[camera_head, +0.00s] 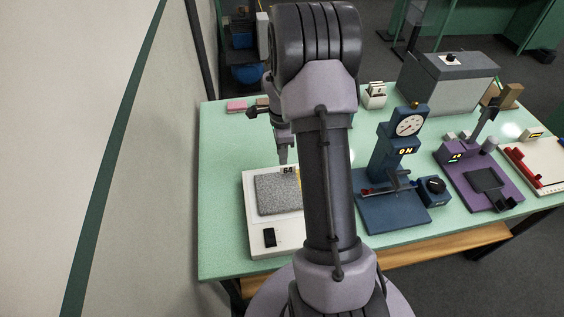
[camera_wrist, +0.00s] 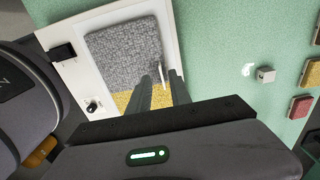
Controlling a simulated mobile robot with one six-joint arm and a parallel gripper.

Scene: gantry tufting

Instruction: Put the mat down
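A grey, rough-textured mat (camera_head: 277,194) lies on a white plate-like device (camera_head: 256,243) at the front left of the green table. In the wrist view the grey mat (camera_wrist: 128,52) sits within the white device's rim (camera_wrist: 88,78), with a yellow textured area (camera_wrist: 158,97) along its near side. I cannot tell whether the yellow is part of the same mat. My gripper (camera_wrist: 161,76) points down over the device with its two fingers apart. Yellow and a thin white piece show between them. In the head view my arm hides the device's right side.
A blue dial gauge (camera_head: 408,125) stands right of my arm, then a purple device (camera_head: 480,180). A grey box (camera_head: 448,82) is behind them. Pink (camera_head: 237,106) and brown blocks lie at the back left. The table's left strip is clear.

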